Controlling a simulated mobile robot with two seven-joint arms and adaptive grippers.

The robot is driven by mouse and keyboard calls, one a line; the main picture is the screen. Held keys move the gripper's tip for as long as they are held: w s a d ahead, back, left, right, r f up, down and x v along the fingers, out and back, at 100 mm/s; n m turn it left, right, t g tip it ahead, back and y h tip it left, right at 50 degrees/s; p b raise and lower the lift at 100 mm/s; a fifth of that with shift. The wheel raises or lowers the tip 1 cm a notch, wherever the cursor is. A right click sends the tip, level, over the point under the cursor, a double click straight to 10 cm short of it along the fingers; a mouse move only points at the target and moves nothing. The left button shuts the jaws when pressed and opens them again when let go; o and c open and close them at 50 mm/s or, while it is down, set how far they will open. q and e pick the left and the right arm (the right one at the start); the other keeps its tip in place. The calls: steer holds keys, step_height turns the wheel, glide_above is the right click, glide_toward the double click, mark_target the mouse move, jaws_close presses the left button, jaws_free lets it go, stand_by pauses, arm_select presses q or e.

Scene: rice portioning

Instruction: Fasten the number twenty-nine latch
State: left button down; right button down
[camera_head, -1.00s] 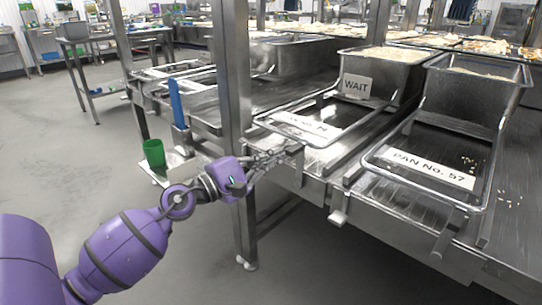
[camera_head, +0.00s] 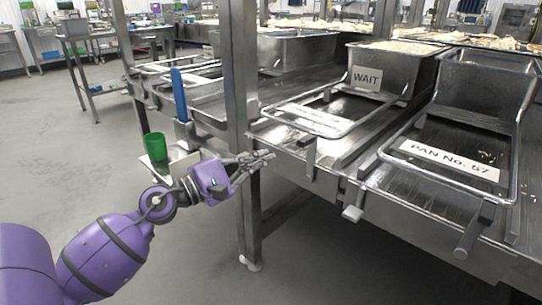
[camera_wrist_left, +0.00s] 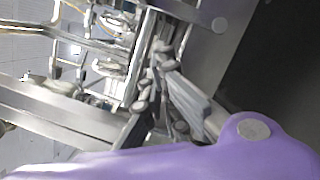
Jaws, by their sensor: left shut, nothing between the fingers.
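My left gripper (camera_head: 268,157) is shut and empty, at the front of the steel counter beside the upright post. Its fingers point right, toward a grey metal latch bar (camera_head: 311,160) on the counter's front edge, with a small gap between them. In the left wrist view the gripper's linked grey fingers (camera_wrist_left: 165,95) are close together beside steel framework. Other latch bars hang at the front edge, one with a pale end (camera_head: 353,213) and one farther right (camera_head: 467,240). No number twenty-nine is readable. A label on the nearer left frame (camera_head: 313,121) is too faint to read.
A "PAN No. 57" label (camera_head: 450,168) lies in the right frame. A "WAIT" sign (camera_head: 367,78) is on a rice pan. The steel post (camera_head: 237,70) rises beside the gripper.

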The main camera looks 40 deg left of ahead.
arm_select(q)
steer(key=v, duration=0.6)
steer(key=shift+s+d+r, duration=0.15)
steer(key=shift+s+d, duration=0.05)
steer(key=shift+s, duration=0.15)
arm_select(e)
steer(key=shift+w+d, duration=0.25)
steer(key=shift+d, duration=0.15)
steer(key=shift+s, duration=0.15)
